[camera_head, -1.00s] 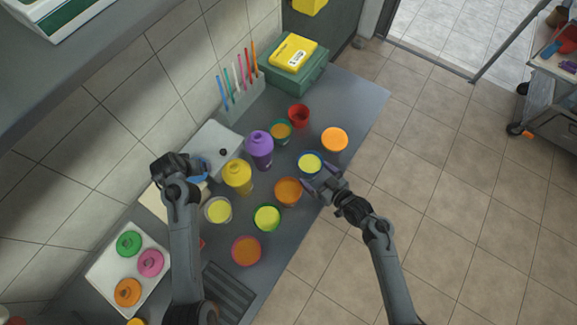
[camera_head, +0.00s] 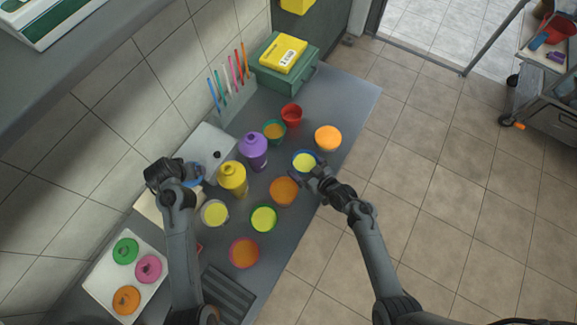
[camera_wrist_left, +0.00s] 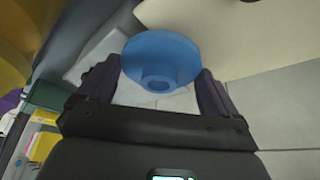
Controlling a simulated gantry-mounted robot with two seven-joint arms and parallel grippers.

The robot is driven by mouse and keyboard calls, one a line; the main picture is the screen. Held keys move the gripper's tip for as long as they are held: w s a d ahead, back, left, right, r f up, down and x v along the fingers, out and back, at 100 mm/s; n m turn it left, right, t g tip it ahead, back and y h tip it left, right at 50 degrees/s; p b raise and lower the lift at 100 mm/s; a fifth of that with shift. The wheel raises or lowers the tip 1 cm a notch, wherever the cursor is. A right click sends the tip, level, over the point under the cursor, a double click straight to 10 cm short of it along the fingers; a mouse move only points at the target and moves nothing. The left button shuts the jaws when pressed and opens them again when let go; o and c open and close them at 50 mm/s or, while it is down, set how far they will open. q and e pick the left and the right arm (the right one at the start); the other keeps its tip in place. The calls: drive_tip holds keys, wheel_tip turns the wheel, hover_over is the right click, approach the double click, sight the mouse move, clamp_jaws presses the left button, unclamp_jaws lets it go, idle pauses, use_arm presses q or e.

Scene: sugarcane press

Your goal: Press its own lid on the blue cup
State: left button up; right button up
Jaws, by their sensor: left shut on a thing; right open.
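The blue cup (camera_head: 304,162) stands upright on the counter, its blue rim around a yellow filling, with no lid on it. My right gripper (camera_head: 302,172) is open at the near side of this cup; I cannot tell whether its fingers touch it. My left gripper (camera_head: 188,175) is shut on the blue lid (camera_head: 194,180), over the back part of the counter, left of the yellow bottle. In the left wrist view the round blue lid (camera_wrist_left: 160,58) with its raised knob sits between the fingers of the left gripper (camera_wrist_left: 158,88).
A white tray (camera_head: 100,270) holds green, pink and orange lids.

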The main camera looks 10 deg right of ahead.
sight(298, 156)
drive_tip(key=c, duration=1.2)
drive_tip(key=shift+r, duration=0.35)
drive_tip(key=shift+c, duration=0.2)
drive_tip(key=shift+r, duration=1.55)
drive_tip(key=shift+s+d+r, duration=0.1)
drive_tip(key=shift+d+r, duration=0.05)
drive_tip(key=shift+r, duration=0.15)
drive_tip(key=w+d+r+p+v, duration=0.1)
drive_tip(key=v, duration=1.1)
drive_tip(key=shift+d+r, duration=0.3)
drive_tip(key=shift+r, duration=0.2)
drive_tip(key=shift+d+r, duration=0.1)
